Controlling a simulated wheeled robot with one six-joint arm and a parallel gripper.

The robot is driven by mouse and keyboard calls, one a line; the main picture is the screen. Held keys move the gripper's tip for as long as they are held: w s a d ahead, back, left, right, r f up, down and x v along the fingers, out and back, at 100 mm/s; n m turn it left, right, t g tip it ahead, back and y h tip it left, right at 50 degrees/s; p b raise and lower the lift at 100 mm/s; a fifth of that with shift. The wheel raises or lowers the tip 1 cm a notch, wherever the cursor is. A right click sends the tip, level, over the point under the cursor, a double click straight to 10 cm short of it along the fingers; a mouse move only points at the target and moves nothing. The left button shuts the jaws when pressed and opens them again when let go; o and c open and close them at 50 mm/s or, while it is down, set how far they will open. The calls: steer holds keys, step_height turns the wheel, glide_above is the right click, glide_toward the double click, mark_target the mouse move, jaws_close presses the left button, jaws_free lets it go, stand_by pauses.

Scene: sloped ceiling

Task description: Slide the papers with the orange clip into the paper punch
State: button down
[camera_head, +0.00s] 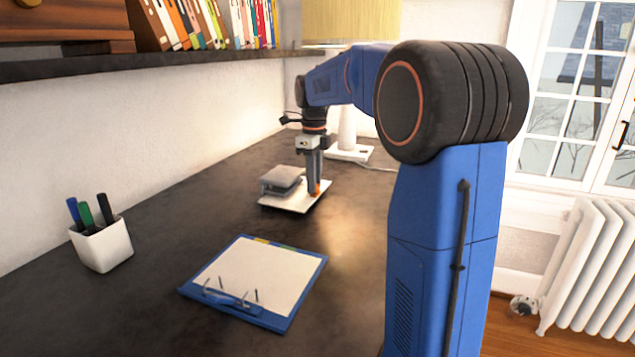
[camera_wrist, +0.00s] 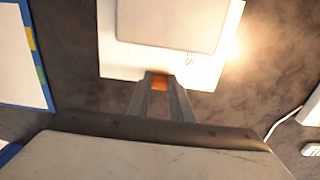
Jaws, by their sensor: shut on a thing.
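The white papers (camera_head: 290,204) lie on the dark desk beside and partly under the grey paper punch (camera_head: 281,179). In the wrist view the papers (camera_wrist: 118,58) reach under the punch (camera_wrist: 168,22) at the top. The orange clip (camera_head: 314,188) sits at the papers' near edge and shows between my fingertips in the wrist view (camera_wrist: 159,82). My gripper (camera_head: 314,190) points down and is shut on the clip. How far the papers reach inside the punch is hidden.
A blue clipboard binder (camera_head: 285,323) with a white sheet lies in front. A white pen cup (camera_head: 104,247) stands at the left by the wall. A lamp (camera_head: 347,140) with a white base and cable is behind. The desk between is clear.

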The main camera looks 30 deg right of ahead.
steer(key=shift+w+a, duration=0.1)
steer(key=shift+w, duration=0.05)
steer(key=c, duration=1.5)
jaws_free()
steer(key=shift+r, duration=0.1)
step_height(320, 180, up, 17)
steer(key=shift+r, duration=0.1)
